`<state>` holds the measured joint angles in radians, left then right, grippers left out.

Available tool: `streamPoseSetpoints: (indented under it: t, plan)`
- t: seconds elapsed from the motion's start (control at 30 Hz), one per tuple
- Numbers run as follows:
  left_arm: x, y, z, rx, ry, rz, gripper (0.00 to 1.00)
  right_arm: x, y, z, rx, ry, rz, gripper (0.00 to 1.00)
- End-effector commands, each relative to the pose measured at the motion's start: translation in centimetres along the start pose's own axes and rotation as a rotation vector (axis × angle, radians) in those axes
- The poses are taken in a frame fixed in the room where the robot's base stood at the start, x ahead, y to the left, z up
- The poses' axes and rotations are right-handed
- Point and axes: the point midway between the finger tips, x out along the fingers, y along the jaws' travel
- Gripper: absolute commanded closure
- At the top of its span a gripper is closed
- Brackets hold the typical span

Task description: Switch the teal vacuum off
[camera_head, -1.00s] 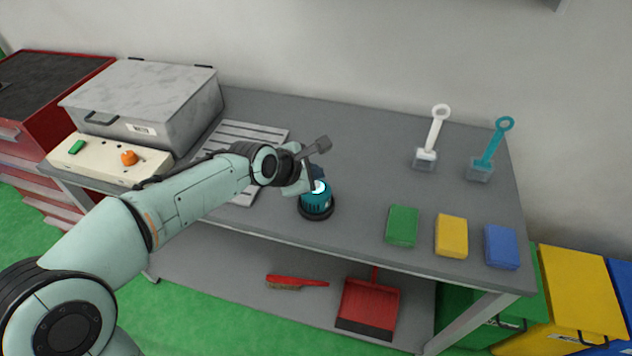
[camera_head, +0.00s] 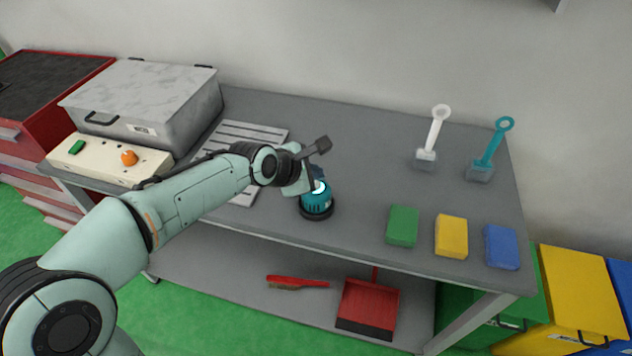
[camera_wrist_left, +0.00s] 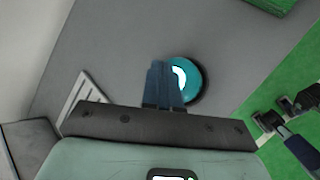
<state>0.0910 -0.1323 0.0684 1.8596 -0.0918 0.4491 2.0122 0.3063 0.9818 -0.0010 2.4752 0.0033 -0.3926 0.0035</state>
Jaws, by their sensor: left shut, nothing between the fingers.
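The teal vacuum (camera_head: 317,202) is a small round unit with a dark base, standing upright on the grey bench (camera_head: 350,155). A bright white patch shows on its top. In the left wrist view the vacuum (camera_wrist_left: 190,82) lies just beyond my fingertips, partly hidden by them. My left gripper (camera_head: 316,187) is shut and empty. It points down at the top of the vacuum; I cannot tell whether it touches. Its closed fingers also show in the left wrist view (camera_wrist_left: 161,80). My right gripper is not in the head view.
A cream panel with a green button (camera_head: 76,147) and an orange knob (camera_head: 129,157) sits at the left, before a grey box (camera_head: 150,95). Green (camera_head: 403,226), yellow (camera_head: 451,236) and blue (camera_head: 501,246) blocks lie right.

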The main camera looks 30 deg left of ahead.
Motion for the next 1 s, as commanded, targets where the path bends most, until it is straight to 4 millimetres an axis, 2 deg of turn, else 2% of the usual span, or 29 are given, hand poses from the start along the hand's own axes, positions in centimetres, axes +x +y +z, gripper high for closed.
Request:
streamPoseSetpoints:
  t: [1.0]
  plan:
    - [0.67,-0.49,-0.49,0.0,0.0,0.0,1.0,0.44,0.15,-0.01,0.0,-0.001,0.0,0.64]
